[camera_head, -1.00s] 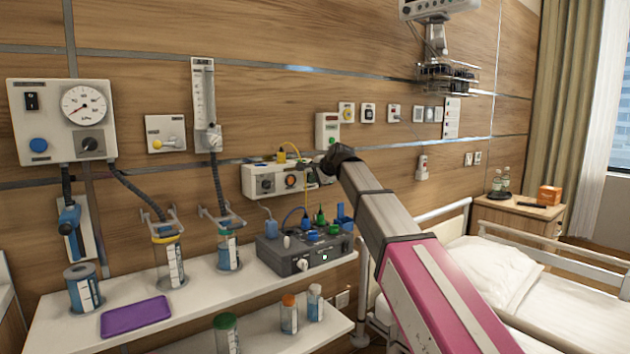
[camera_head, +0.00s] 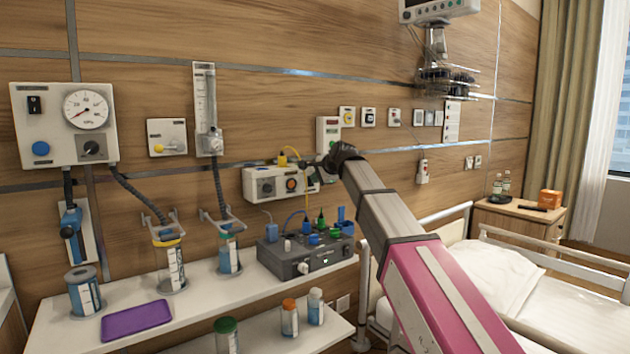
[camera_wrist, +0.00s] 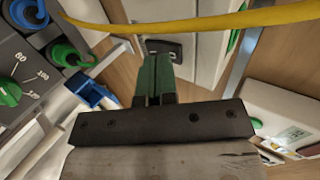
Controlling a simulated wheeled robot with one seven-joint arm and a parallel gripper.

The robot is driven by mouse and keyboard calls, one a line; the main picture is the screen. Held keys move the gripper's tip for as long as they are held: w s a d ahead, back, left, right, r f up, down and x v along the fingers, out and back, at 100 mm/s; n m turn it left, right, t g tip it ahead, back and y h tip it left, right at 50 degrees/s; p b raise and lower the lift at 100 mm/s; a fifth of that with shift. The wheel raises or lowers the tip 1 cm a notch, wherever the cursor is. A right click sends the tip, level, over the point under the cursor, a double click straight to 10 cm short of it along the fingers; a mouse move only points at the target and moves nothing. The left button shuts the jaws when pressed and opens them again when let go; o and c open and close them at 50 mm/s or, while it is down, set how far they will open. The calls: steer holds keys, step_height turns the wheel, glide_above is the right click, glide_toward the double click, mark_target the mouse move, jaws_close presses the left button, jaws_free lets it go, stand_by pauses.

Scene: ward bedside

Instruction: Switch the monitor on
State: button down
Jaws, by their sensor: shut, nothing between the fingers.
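A wall-mounted monitor (camera_head: 440,9) is at the top right of the head view, cut by the frame edge; its screen state cannot be told. My gripper (camera_head: 314,164) is small and partly hidden by my arm in the head view, at the right end of a white wall unit (camera_head: 262,187) with knobs. In the wrist view my gripper (camera_wrist: 154,62) has its greenish fingers together, empty. Their tips are close to a black rocker switch (camera_wrist: 168,50) on a white box (camera_wrist: 192,18); I cannot tell whether they touch.
A yellow cable (camera_wrist: 200,24) crosses above the fingers. A grey box (camera_head: 285,263) with blue and green connectors stands on the white shelf (camera_head: 215,295). A panel with a green knob (camera_wrist: 9,92) is left of the fingers. A bed (camera_head: 500,275) is at right.

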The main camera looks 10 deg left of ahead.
steer(key=f+v, duration=0.1)
steer(key=v, duration=1.1)
steer(key=shift+s+d, duration=0.5)
steer(key=shift+d, duration=0.05)
steer(key=shift+s+f, duration=0.1)
steer(key=shift+s, duration=0.05)
steer(key=shift+f, duration=0.6)
